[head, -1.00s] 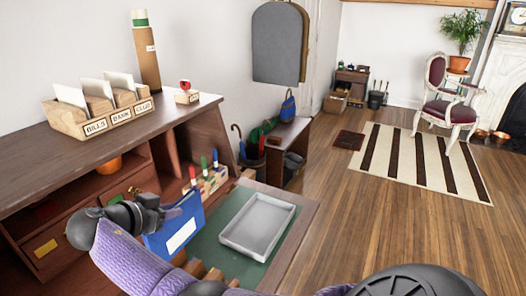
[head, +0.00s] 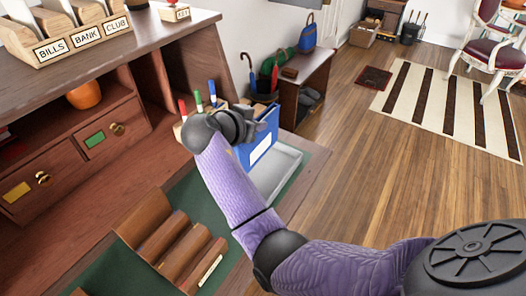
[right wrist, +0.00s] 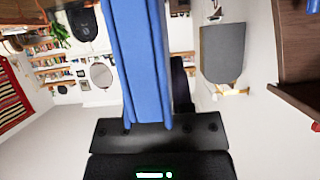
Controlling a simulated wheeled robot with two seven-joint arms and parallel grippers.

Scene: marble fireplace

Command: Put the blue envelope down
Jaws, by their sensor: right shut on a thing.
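The blue envelope (head: 265,138), a flat blue piece with a white label, is upright in my right gripper (head: 246,126) in the head view. My right gripper is shut on it. In the right wrist view the envelope (right wrist: 140,62) stands up from between the dark jaws (right wrist: 158,130). The envelope is in front of the grey tray (head: 285,172) in the picture and covers part of it. I cannot tell whether its lower edge touches the tray or hangs above it. My left gripper is not in view.
The tray lies on the green desk mat (head: 115,272). A wooden stepped rack (head: 170,245) sits at the mat's near left. Colored pens (head: 198,102) stand behind my gripper. A shelf with a labelled letter holder (head: 80,38) rises at left. Open wooden floor lies to the right.

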